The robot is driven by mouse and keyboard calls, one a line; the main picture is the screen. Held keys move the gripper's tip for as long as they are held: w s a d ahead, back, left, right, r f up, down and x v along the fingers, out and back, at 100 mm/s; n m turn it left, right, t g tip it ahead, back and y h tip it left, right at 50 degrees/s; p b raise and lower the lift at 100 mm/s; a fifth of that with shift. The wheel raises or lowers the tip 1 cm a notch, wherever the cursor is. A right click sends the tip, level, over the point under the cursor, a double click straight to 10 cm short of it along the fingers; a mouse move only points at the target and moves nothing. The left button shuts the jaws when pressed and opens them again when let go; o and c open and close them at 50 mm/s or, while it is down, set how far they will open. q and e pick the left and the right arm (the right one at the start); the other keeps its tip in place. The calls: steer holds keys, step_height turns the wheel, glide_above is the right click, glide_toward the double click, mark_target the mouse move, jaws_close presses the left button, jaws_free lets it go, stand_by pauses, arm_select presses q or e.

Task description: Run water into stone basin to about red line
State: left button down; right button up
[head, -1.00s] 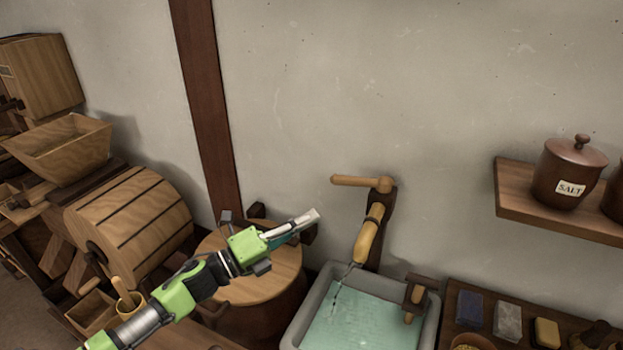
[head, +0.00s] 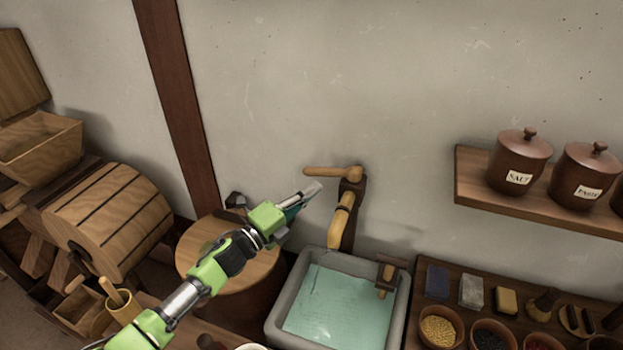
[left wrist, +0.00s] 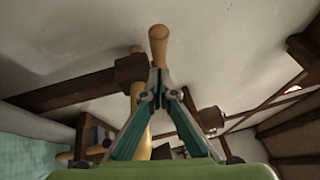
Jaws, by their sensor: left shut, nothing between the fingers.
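The stone basin (head: 277,322) is grey and holds pale green water (head: 340,305) with a nearly still surface. No red line can be made out. Above it, a wooden spout (head: 340,222) hangs on the wall, with no stream visible below it. The wooden tap lever (head: 330,172) at its top points left. My left gripper (head: 314,188) is shut and empty, just below the lever's free end. In the left wrist view the lever's rounded end (left wrist: 158,42) lies just beyond the closed fingertips (left wrist: 158,76); contact is unclear. My right gripper is not in view.
A wooden peg fitting (head: 387,277) sits on the basin's right rim. A round wooden lid (head: 205,255) is left of the basin, below my arm. At right are a counter with several bowls and blocks, and a shelf (head: 540,215) with labelled jars.

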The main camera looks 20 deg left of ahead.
mark_target(308, 173)
arm_select(q)
steer(key=shift+w+a+r, duration=0.15)
steer(key=shift+w+a, duration=0.05)
steer(key=shift+w, duration=0.3)
steer(key=shift+w+a+r, duration=0.1)
steer(key=shift+w+a, duration=0.05)
steer(key=shift+w, duration=0.3)
steer(key=w+b, duration=0.1)
steer(key=w+a+m+g+h+b, duration=0.1)
steer(key=b, duration=0.1)
steer(key=w+a+h+b, duration=0.1)
steer(key=b, duration=0.1)
steer(key=shift+w+f+m, duration=0.1)
steer(key=shift+f+m, duration=0.2)
steer(key=shift+w+a+r+b, duration=0.15)
steer(key=shift+w+b, duration=0.25)
steer(key=shift+w, duration=0.05)
steer(key=shift+r, duration=0.25)
